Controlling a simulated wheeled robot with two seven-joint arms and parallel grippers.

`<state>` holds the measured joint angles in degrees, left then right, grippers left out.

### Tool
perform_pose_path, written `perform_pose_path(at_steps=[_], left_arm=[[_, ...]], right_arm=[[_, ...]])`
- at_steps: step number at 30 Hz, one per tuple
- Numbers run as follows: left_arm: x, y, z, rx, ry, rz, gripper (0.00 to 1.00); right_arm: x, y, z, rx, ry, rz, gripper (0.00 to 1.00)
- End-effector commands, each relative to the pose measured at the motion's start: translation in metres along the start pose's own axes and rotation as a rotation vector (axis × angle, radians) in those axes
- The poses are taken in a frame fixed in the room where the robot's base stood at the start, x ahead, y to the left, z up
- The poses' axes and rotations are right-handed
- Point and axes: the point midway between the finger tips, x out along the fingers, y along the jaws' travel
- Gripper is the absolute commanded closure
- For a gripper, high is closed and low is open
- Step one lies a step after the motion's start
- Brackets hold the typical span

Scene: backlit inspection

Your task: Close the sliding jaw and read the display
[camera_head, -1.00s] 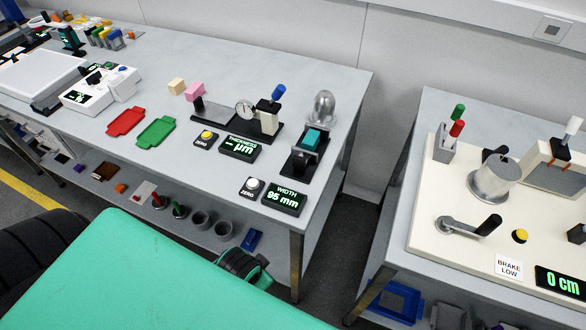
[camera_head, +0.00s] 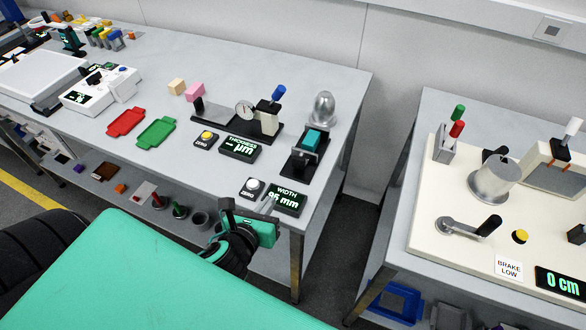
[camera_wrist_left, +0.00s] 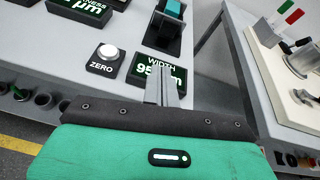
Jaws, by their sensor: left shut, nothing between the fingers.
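The width gauge (camera_head: 301,163) is a black device with a teal block (camera_head: 311,139) on it, near the right end of the long grey table; its lower part shows at the top of the left wrist view (camera_wrist_left: 165,32). I cannot tell its jaw gap. The width display (camera_head: 289,200) stands in front of it with green digits. My right gripper is out of view.
A white-topped zero button (camera_head: 253,186) sits left of the display. The thickness gauge (camera_head: 262,118) and its display (camera_head: 239,148) stand further left. A metal dome (camera_head: 323,105) stands behind the width gauge. A gap separates this table from the right-hand one (camera_head: 415,215).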

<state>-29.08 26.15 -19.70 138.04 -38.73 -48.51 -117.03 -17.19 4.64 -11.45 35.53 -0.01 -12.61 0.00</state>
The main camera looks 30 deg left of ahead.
Motion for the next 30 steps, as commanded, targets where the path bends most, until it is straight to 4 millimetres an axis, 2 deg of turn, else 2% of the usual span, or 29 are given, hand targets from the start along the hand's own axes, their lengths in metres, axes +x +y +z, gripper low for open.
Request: perform_pose_path(at_steps=[4,11,24,30], left_arm=[[0.000,-0.006,0.005,0.150,-0.037,-0.032,1.00],[0.016,-0.008,0.007,0.178,-0.045,-0.035,1.00],[0.099,-0.011,0.011,0.173,-0.044,-0.034,1.00],[0.125,-0.014,0.020,0.173,-0.043,-0.036,1.00]], right_arm=[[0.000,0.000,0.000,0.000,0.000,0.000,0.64],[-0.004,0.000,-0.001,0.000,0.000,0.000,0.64],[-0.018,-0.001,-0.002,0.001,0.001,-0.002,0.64],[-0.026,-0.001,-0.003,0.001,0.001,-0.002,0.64]])
